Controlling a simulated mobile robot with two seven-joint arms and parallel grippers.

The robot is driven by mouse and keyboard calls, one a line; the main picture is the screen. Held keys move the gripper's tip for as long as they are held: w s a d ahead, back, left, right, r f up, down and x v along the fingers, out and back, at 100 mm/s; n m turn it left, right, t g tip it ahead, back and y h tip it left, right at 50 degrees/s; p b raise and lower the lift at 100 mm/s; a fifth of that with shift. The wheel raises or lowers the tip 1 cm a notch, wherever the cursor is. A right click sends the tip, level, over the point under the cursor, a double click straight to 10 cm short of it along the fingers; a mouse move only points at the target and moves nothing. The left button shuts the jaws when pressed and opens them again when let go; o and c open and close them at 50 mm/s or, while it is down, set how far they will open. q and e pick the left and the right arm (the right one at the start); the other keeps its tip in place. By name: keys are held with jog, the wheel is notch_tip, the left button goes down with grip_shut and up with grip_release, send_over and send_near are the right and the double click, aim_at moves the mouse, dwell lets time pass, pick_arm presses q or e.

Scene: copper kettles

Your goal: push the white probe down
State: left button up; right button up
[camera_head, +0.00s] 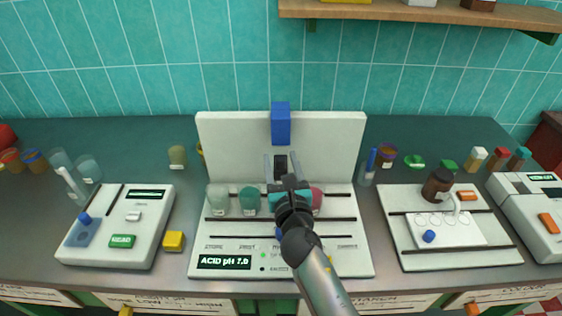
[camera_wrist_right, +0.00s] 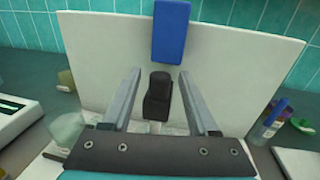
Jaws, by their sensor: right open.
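My right gripper (camera_head: 281,162) is open in front of the white upright panel of the middle station. In the right wrist view its two fingers (camera_wrist_right: 160,79) stand on either side of a dark block with a rounded top (camera_wrist_right: 157,102), with a gap on each side. A blue block (camera_wrist_right: 170,32) is on the panel above it; it also shows in the head view (camera_head: 281,124). No clearly white probe shows between the fingers; my gripper and arm hide part of the station. A slender white stick (camera_head: 70,182) leans by the left device. My left gripper is not in view.
The middle station's base (camera_head: 205,258) holds cups, including a pale one (camera_head: 217,197), a teal one (camera_head: 249,200) and a pink one (camera_head: 317,201). Its display reads "ACID pH 7.0". A device (camera_head: 115,230) stands left, and a tray (camera_head: 400,250) right. A shelf (camera_head: 420,12) is above.

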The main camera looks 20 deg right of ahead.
jog(key=s+a+b, duration=0.1)
jog(key=s+b, duration=0.1)
jog(key=s, duration=1.3)
jog(key=shift+a+b, duration=0.35)
jog(key=shift+a, duration=0.05)
jog(key=shift+s, duration=0.1)
